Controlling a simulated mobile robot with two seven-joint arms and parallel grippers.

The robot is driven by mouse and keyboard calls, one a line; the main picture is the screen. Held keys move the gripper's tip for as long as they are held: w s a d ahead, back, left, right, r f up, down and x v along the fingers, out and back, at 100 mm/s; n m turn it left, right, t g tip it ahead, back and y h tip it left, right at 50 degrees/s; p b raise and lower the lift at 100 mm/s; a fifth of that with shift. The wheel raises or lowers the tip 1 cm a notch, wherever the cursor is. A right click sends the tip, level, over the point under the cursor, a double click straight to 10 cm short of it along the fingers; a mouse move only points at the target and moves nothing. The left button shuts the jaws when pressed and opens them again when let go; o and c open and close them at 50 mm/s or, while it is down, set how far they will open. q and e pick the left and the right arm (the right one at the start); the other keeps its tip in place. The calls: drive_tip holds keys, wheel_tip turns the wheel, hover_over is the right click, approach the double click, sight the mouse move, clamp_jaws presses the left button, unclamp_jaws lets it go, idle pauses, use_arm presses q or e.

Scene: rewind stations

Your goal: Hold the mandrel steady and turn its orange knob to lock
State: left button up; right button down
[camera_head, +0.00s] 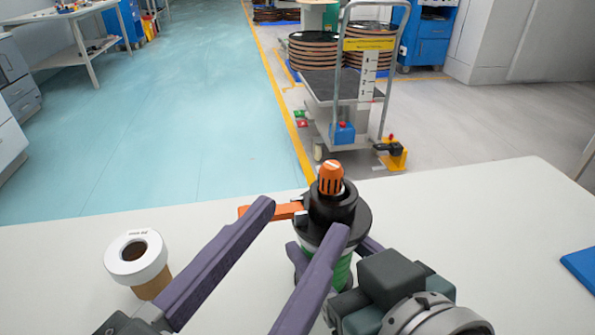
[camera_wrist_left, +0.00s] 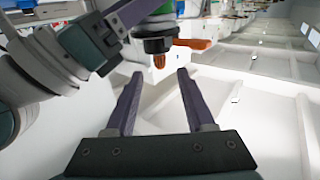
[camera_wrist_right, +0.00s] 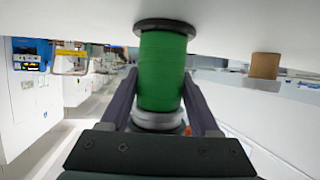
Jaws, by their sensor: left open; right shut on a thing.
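The mandrel (camera_head: 350,218) stands upright on the white table, black on top with a green body (camera_head: 342,272). Its orange knob (camera_head: 331,178) is at the top; it also shows in the left wrist view (camera_wrist_left: 159,61). An orange arm (camera_head: 285,211) sticks out to the left from beside the black part. My left gripper (camera_head: 302,219) is open, its purple fingers spread and pointing at the mandrel's upper part; nothing is between them that I can see as held. My right gripper (camera_wrist_right: 160,76) is shut on the mandrel's green body, one finger on each side.
A brown core with a white ring (camera_head: 137,257) stands on the table (camera_head: 480,230) left of the mandrel. A blue object (camera_head: 580,268) lies at the right edge. The table right of the mandrel is mostly clear.

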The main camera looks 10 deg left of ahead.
sight(340, 172)
use_arm(q)
drive_tip(key=shift+s+a, duration=0.2)
drive_tip(key=shift+s, duration=0.35)
drive_tip(key=w+a+m+g+h, duration=0.35)
drive_tip(key=m+g+h, duration=0.2)
drive_tip(key=h, duration=0.25)
drive_tip(key=shift+m, duration=0.35)
drive_tip(key=x, duration=1.1)
drive_tip(key=shift+s+d+f, duration=0.1)
drive_tip(key=shift+d, duration=0.1)
drive_tip(key=shift+c, duration=0.3)
clamp_jaws()
